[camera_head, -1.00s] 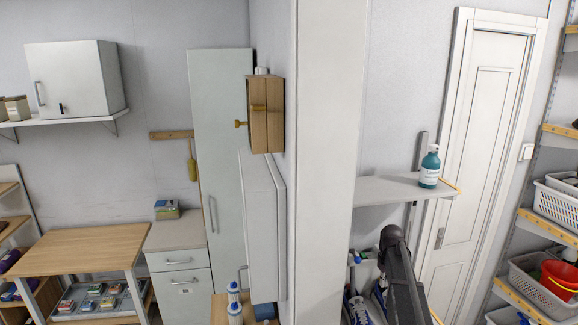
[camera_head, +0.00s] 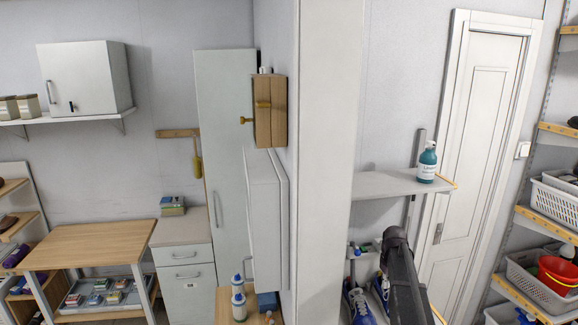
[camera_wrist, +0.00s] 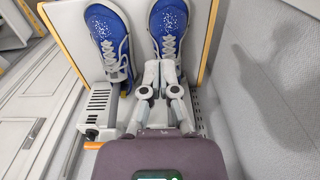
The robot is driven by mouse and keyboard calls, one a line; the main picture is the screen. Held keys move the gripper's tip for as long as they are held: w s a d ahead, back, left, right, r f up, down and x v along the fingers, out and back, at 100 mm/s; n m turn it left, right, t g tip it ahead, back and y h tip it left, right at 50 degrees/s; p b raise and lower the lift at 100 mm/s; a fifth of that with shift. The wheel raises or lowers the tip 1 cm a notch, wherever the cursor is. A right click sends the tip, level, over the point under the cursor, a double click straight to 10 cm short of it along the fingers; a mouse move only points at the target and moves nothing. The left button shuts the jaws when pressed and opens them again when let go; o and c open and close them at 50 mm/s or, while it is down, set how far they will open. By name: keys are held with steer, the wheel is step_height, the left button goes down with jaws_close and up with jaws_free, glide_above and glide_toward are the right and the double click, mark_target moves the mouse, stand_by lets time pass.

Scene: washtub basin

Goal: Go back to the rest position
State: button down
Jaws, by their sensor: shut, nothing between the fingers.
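My gripper (camera_wrist: 159,82) shows in the wrist view with its two fingers together and nothing between them. In the head view my dark arm rises at the lower right, in front of the shoes (camera_head: 358,303), and the gripper itself is out of sight there.
A teal bottle (camera_head: 427,162) stands on a grey wall shelf (camera_head: 385,185) close above my arm. A white pillar (camera_head: 325,150) is left of the arm. Baskets (camera_head: 553,205) fill the right rack. A wooden table (camera_head: 90,243) stands at far left.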

steer(key=s+a+f+b, duration=0.4)
steer(key=s+a+f, duration=0.1)
steer(key=s, duration=0.3)
steer(key=s+a+f+m+b, duration=0.1)
steer(key=s+a+f+b, duration=0.3)
steer(key=s, duration=0.4)
steer(key=s+a+f+m+b, duration=0.1)
steer(key=s+a+f+b, duration=0.4)
steer(key=s, duration=0.4)
steer(key=shift+a+f+b, duration=0.35)
steer(key=shift+a+b, duration=0.3)
steer(key=shift+a, duration=0.35)
steer(key=shift+w, duration=0.1)
